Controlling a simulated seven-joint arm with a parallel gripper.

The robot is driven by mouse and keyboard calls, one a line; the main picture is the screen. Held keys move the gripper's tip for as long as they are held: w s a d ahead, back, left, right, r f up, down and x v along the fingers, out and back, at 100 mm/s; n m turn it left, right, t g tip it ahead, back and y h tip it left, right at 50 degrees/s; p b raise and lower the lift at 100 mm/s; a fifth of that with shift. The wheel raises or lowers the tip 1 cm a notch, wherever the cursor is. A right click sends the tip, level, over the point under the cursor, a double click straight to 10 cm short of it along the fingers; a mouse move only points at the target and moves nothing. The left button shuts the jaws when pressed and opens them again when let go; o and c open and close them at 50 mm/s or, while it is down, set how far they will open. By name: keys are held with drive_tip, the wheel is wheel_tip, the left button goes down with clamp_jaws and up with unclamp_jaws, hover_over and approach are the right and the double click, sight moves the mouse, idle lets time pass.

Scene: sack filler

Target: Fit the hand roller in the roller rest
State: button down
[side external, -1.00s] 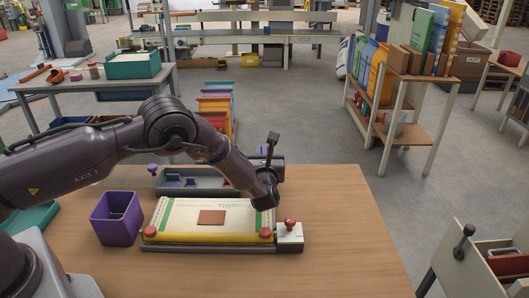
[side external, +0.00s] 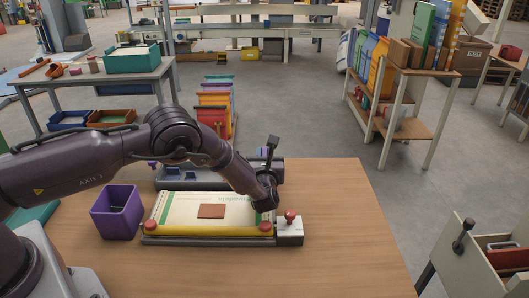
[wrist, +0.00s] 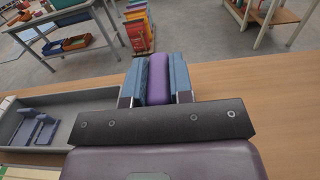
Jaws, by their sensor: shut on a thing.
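My gripper (wrist: 158,82) is shut on a purple part (wrist: 157,88), which shows between its blue finger pads in the wrist view; it looks like the hand roller's handle. The rest of the roller is hidden. In the side view my wrist end is over the right end of the white sheeted board, and it hides the fingers. The grey tray (wrist: 59,120) holds blue upright holders (wrist: 38,130), which look like the roller rest, to the left of my gripper in the wrist view. The tray also shows behind the board in the side view (side external: 215,183).
The board has a yellow front bar (side external: 205,231) and red knobs. A white block with a red knob (side external: 290,226) stands at its right end. A purple square bin (side external: 117,222) stands to the left. The table's right side (side external: 345,220) is clear.

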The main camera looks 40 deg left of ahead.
drive_tip(key=shift+f, duration=0.15)
drive_tip(key=c, duration=0.9)
unclamp_jaws()
